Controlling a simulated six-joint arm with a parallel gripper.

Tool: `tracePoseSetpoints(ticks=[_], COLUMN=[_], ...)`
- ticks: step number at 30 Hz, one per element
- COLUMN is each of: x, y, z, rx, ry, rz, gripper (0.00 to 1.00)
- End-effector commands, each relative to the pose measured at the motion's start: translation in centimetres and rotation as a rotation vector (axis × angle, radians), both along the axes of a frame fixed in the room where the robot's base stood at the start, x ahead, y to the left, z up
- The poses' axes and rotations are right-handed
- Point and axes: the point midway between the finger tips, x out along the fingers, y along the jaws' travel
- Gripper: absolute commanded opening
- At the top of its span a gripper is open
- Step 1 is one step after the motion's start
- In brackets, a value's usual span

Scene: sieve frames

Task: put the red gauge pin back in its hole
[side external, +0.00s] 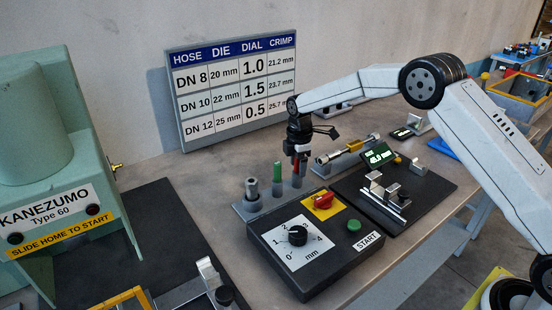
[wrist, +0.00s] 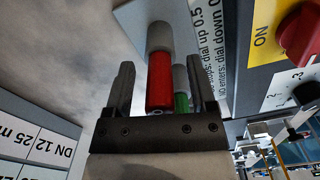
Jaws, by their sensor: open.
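The red gauge pin (side external: 296,169) stands upright in the side view, its red part above a grey cylinder (side external: 297,181) on the small grey plate (side external: 240,210). My gripper (side external: 298,156) points down over its top. In the wrist view, the red pin (wrist: 160,80) lies between the two fingers of my gripper (wrist: 160,72), with gaps on both sides. The fingers are open and do not visibly touch it. The grey cylinder (wrist: 159,37) continues in line with the red part. I cannot tell whether a hole is hidden there.
A green pin (side external: 277,171) stands close to the left of the red one, and a metallic post (side external: 252,188) beyond it. The black control box (side external: 310,275) with dial and red knob (side external: 323,201) is in front. A chart board (side external: 232,92) stands behind.

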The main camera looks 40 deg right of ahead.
Motion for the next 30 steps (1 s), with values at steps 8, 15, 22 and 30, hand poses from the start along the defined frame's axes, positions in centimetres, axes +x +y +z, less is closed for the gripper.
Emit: tracePoseSetpoints(ticks=[8, 15, 22, 30], x=[0.1, 0.1, 0.0, 0.0], y=[0.0, 0.0, 0.0, 0.0], z=[1.7, 4.8, 7.2, 7.9], rx=[0.000, 0.000, 0.000, 0.000], ry=[-0.004, -0.004, -0.001, -0.001], rz=[0.000, 0.000, 0.000, 0.000], gripper=[0.72, 0.72, 0.72, 0.72])
